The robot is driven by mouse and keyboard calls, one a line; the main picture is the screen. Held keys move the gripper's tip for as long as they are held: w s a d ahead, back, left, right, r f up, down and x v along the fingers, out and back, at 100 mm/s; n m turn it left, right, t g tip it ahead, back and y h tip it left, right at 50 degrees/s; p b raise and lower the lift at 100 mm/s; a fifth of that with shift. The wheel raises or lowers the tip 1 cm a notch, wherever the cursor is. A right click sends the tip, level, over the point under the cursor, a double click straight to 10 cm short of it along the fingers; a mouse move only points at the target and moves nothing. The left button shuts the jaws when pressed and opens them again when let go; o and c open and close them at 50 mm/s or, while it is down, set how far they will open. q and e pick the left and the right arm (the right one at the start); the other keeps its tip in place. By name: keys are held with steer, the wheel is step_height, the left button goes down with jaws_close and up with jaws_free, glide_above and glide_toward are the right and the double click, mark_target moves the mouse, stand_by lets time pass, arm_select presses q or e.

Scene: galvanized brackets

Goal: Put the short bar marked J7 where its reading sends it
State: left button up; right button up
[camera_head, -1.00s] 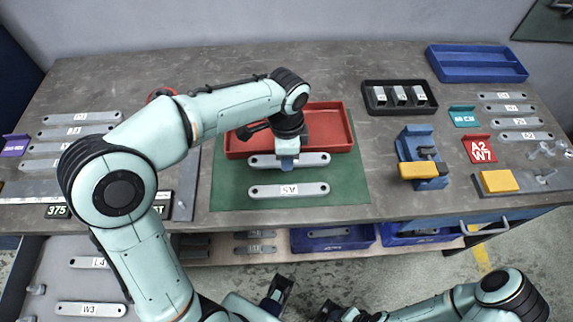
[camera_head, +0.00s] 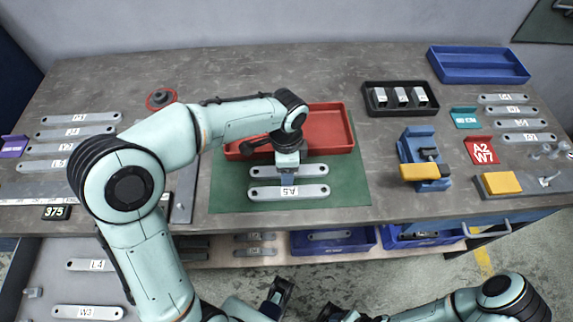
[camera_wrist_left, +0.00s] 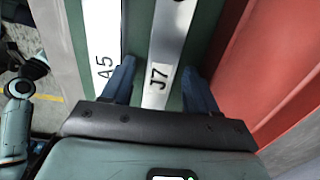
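The J7 bar (camera_head: 316,171) is a grey bar lying across the green mat (camera_head: 350,190), its middle under my left gripper (camera_head: 288,176). In the left wrist view, its J7 label (camera_wrist_left: 158,76) shows between the two blue fingers of my left gripper (camera_wrist_left: 160,88). The fingers are apart, with a narrow gap on each side of the bar. The A5 bar (camera_head: 310,191) lies parallel on the near side and also shows in the wrist view (camera_wrist_left: 103,40). My right gripper (camera_head: 332,313) is partly cut off at the bottom edge; its fingers are unclear.
A red tray (camera_head: 335,108) stands behind the mat. On the right are a blue fixture with a yellow block (camera_head: 425,172), a red A2 W7 sign (camera_head: 481,150) and a teal sign (camera_head: 464,118). A black holder (camera_head: 400,84) and blue tray (camera_head: 480,75) stand behind. Labelled bars lie left and right.

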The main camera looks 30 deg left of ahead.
arm_select(q)
step_height(320, 180, up, 12)
steer(key=p, duration=0.2)
steer(key=shift+r, duration=0.2)
stand_by(0.7)
